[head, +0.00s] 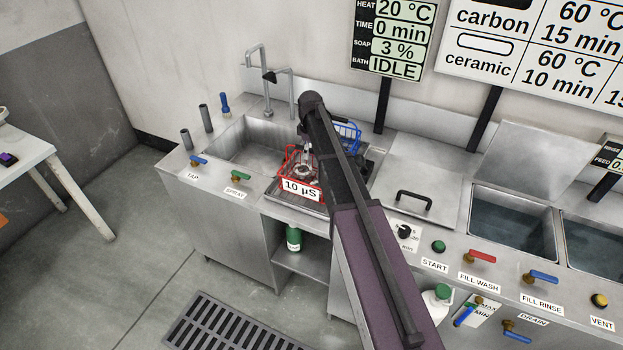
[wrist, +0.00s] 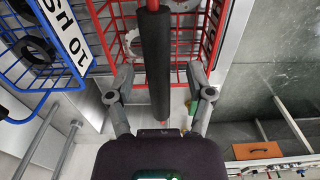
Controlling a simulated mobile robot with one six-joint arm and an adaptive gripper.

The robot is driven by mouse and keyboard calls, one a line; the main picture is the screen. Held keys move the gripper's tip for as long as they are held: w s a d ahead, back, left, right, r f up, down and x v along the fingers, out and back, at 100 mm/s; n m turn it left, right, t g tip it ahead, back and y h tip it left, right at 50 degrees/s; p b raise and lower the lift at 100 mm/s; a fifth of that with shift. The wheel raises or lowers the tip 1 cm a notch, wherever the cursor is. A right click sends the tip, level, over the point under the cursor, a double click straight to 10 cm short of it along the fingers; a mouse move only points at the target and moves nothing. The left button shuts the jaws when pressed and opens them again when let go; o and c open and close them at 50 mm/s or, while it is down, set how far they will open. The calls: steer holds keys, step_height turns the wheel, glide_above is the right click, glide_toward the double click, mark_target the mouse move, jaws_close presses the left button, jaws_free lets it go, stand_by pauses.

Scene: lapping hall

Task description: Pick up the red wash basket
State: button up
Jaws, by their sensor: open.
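The red wash basket (head: 287,164) is a wire basket on the steel draining area, right of the sink. In the wrist view the red basket (wrist: 226,32) fills the top centre, with a pale toothed ring inside. Its dark handle grip (wrist: 155,65) runs lengthwise between my fingers. My gripper (wrist: 160,78) is open, one finger on each side of the grip, with a gap visible on both sides. In the head view my gripper (head: 307,150) is above the basket, and my arm hides its right part.
A blue wire basket (head: 348,135) stands just behind and right; it shows at left in the wrist view (wrist: 25,75). A white "10 µS" label (head: 300,189) overlaps the red basket's front. The sink (head: 245,150) and faucet (head: 267,85) are left, a lidded bath (head: 415,180) right.

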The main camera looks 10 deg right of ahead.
stand_by(0.4)
jaws_close()
steer(key=shift+r+p, duration=0.25)
steer(key=shift+p, duration=0.05)
steer(key=shift+r+p, duration=1.55)
steer(key=s+d, duration=0.3)
steer(key=s, duration=0.4)
steer(key=s+d+r+p, duration=0.1)
steer(key=s+d, duration=0.2)
steer(key=s, duration=0.5)
steer(key=shift+r, duration=0.2)
